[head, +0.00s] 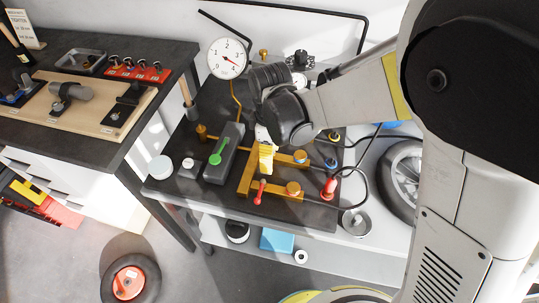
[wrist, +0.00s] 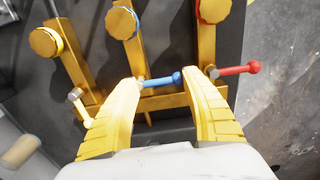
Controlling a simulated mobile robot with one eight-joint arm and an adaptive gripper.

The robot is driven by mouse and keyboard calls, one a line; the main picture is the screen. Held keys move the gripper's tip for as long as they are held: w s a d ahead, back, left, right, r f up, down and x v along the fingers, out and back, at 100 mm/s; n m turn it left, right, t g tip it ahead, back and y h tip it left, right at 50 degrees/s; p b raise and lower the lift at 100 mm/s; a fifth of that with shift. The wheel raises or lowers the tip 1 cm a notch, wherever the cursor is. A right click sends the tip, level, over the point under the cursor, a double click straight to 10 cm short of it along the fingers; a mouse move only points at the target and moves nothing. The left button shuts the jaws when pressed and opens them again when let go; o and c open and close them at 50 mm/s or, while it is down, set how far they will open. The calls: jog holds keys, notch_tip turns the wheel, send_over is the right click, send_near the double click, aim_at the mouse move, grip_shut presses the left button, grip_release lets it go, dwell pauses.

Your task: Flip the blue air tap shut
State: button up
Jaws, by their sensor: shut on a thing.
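The blue air tap (wrist: 163,79) has a short blue lever that lies crosswise in the wrist view, in front of a brass pipe block. My gripper (wrist: 161,86) has its two yellow fingers on either side of this lever, one near each end, closed on it. In the head view my gripper (head: 266,158) points down over the brass manifold (head: 248,180), and it hides the blue lever.
A green lever (head: 216,156) sits on a grey block beside the manifold. A pressure gauge (head: 228,58) stands behind.

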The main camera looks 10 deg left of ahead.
jog(key=shift+w, duration=0.2)
jog(key=o, duration=1.1)
jog(key=shift+o, duration=0.7)
jog(key=shift+w+d, duration=0.1)
jog(key=shift+w, duration=0.05)
notch_tip(320, 180, up, 12)
